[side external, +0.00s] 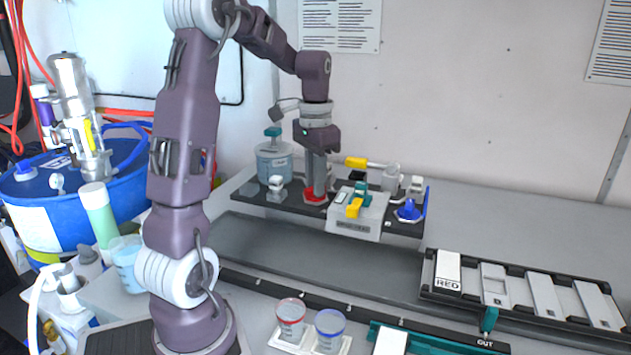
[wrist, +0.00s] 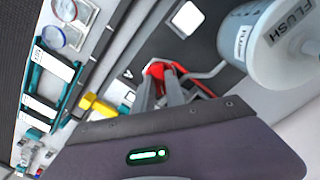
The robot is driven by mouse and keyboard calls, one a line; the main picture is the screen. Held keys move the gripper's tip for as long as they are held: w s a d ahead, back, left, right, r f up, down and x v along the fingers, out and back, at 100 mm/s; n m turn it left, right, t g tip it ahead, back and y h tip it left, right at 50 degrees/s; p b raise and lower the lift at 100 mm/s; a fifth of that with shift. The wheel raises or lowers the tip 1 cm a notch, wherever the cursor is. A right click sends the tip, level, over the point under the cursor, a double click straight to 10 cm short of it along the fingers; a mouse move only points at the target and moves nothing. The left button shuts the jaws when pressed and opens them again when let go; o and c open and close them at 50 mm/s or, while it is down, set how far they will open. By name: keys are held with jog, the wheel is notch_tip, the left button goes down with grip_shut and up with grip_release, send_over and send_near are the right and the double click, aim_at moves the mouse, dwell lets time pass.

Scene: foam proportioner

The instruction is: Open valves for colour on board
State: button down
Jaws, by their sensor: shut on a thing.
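My gripper (side external: 316,190) points straight down at the left part of the dark valve platform (side external: 245,192). Its fingers are closed on the red valve handle (side external: 309,198) at the platform's surface. In the wrist view, the fingers of my gripper (wrist: 160,90) meet the red handle (wrist: 154,70), and part of it is hidden behind them. A blue valve handle (side external: 408,211) stands at the platform's right end. Two yellow levers, one at the back (side external: 357,162) and one in front (side external: 354,208), sit near a grey box. The board (side external: 447,270) at the right carries a tile reading "RED".
A clear container (side external: 274,163), labelled FLUSH in the wrist view (wrist: 275,45), stands close left of my gripper. A red-rimmed cup (side external: 291,318) and a blue-rimmed cup (side external: 330,329) stand in front. A blue drum (side external: 105,200) is at the left. The counter behind the board is clear.

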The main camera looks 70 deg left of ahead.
jog(key=m, duration=1)
jog(key=shift+m, duration=0.3)
dwell(0.4)
jog(key=c, duration=1.4)
grip_release()
notch_tip(320, 180, up, 7)
jog(key=shift+r, duration=0.1)
